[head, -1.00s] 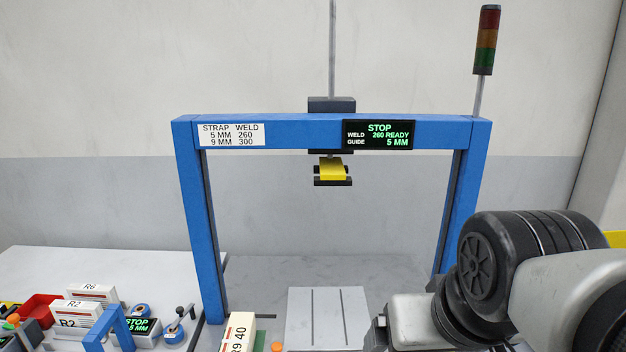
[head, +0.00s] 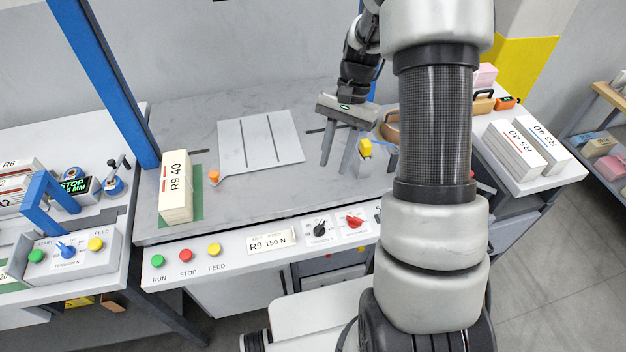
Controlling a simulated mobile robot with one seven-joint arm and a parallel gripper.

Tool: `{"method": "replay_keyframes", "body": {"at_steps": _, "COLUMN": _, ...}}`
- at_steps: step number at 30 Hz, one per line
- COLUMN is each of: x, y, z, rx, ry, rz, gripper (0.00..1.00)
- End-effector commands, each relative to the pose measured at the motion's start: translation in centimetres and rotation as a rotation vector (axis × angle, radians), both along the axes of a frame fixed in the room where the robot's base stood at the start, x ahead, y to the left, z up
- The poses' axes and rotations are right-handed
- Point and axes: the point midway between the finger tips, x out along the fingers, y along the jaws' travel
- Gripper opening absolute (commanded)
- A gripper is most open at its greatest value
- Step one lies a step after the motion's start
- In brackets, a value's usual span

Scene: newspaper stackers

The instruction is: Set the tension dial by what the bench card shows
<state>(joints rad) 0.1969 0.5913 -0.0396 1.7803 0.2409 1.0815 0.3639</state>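A card (head: 271,242) reading "R9 150 N" is on the bench's front panel. Right of it are a black dial (head: 320,229) and a red dial (head: 354,221); their small labels are unreadable. On the left station's control box, a blue dial (head: 66,249) has a label that seems to read "TENSION N". My gripper (head: 337,168) hangs above the grey bench top, behind and above the panel dials. My arm hides the panel's right end.
A bundle (head: 175,187) marked "R9 40" stands on a green patch. A slotted plate (head: 260,142) lies behind. Green, red and yellow buttons (head: 187,255) line the panel's left. A blue post (head: 105,85) rises at left. A small yellow-topped object (head: 365,149) is beside the gripper.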

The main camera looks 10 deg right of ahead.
Motion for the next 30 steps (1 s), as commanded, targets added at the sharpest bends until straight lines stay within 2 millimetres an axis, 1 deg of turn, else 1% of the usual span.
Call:
{"method": "replay_keyframes", "body": {"at_steps": 1, "x": 0.1, "y": -0.2, "z": -1.2, "rx": 0.005, "ry": 0.023, "rz": -0.017, "gripper": 0.29}}
{"method": "replay_keyframes", "body": {"at_steps": 2, "x": 0.2, "y": -0.2, "z": -1.6, "rx": 0.008, "ry": 0.032, "rz": -0.024, "gripper": 0.29}}
{"method": "replay_keyframes", "body": {"at_steps": 8, "x": -0.1, "y": 0.0, "z": -3.3, "rx": 0.013, "ry": 0.050, "rz": -0.040, "gripper": 0.29}}
{"method": "replay_keyframes", "body": {"at_steps": 11, "x": -0.5, "y": 0.4, "z": -4.6, "rx": 0.013, "ry": 0.052, "rz": -0.039, "gripper": 0.29}}
{"method": "replay_keyframes", "body": {"at_steps": 24, "x": -3.2, "y": 3.0, "z": -13.4, "rx": 0.013, "ry": 0.052, "rz": -0.039, "gripper": 0.29}}
{"method": "replay_keyframes", "body": {"at_steps": 30, "x": -4.1, "y": 3.9, "z": -16.6, "rx": 0.013, "ry": 0.049, "rz": -0.036, "gripper": 0.29}}
